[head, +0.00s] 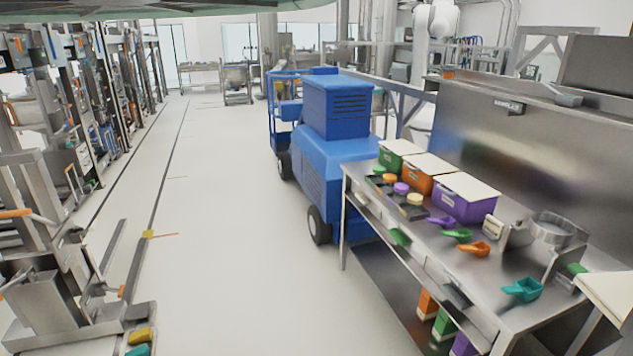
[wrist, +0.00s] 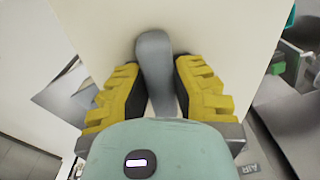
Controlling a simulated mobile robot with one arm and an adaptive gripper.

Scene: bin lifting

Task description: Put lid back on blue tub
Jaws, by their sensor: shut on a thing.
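In the wrist view, my gripper (wrist: 157,85) has its two yellow fingers on either side of a grey handle (wrist: 153,48) and is shut on it. The handle runs up the middle of a flat cream lid (wrist: 220,30), which fills the upper middle of the view. Whether the lid touches anything beneath it is hidden. I see no blue tub in either view. My gripper does not show in the head view. A cream panel (head: 612,292) is cut off at the right edge there; I cannot tell if it is this lid.
A steel bench (head: 425,245) on the right holds a green bin (head: 390,159), an orange bin (head: 420,181) and a purple bin (head: 462,206), all with cream lids, plus several scoops. A blue vehicle (head: 335,140) stands behind the bench. The floor (head: 220,230) in the middle is clear.

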